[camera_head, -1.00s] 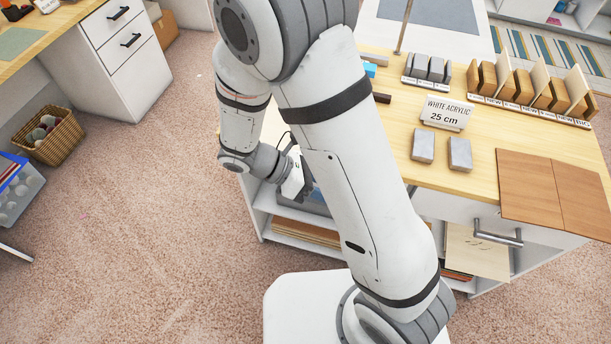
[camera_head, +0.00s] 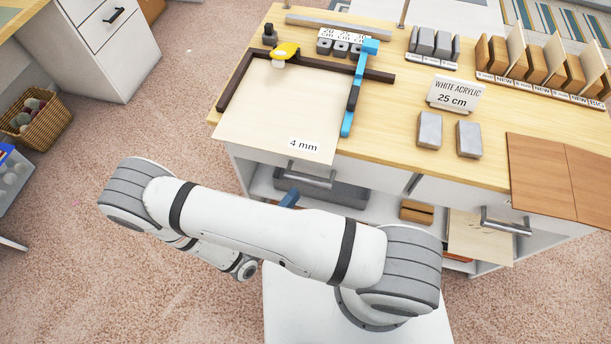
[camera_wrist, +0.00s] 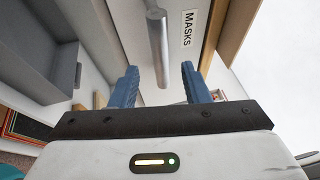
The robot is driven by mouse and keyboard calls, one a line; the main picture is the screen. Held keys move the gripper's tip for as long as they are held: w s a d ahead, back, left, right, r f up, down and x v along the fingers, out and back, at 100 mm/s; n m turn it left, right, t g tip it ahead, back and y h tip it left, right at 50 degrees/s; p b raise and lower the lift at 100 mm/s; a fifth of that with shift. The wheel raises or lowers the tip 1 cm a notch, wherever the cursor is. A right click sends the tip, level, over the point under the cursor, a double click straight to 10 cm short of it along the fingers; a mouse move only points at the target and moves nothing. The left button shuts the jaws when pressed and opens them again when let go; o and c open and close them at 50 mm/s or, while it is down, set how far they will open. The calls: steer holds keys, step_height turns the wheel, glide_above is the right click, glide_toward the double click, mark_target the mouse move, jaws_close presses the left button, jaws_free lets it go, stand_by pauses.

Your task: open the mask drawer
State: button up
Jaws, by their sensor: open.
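The mask drawer has a white front with a MASKS label (camera_wrist: 188,29) in the wrist view. Its grey bar handle (camera_wrist: 158,45) also shows in the head view (camera_head: 310,178), below the bench's front edge. The drawer looks shut. My gripper (camera_wrist: 160,70) is open, with two blue fingers. In the wrist view the handle's bar runs between the fingers, clear of both sides; whether it lies at fingertip depth I cannot tell. In the head view only a blue finger (camera_head: 289,198) shows, just below the handle; my arm hides the rest.
A thin sheet (camera_head: 275,115) marked 4 mm overhangs the bench edge above the drawer. A second handle (camera_head: 505,222) is on the right. An open shelf with a grey bin (camera_head: 345,193) lies below. Brown panels (camera_head: 560,175) overhang at right.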

mark_target(307, 180)
steer(key=shift+p+x, duration=0.7)
steer(key=shift+x, duration=2.8)
jaws_close()
steer(key=shift+s, duration=0.1)
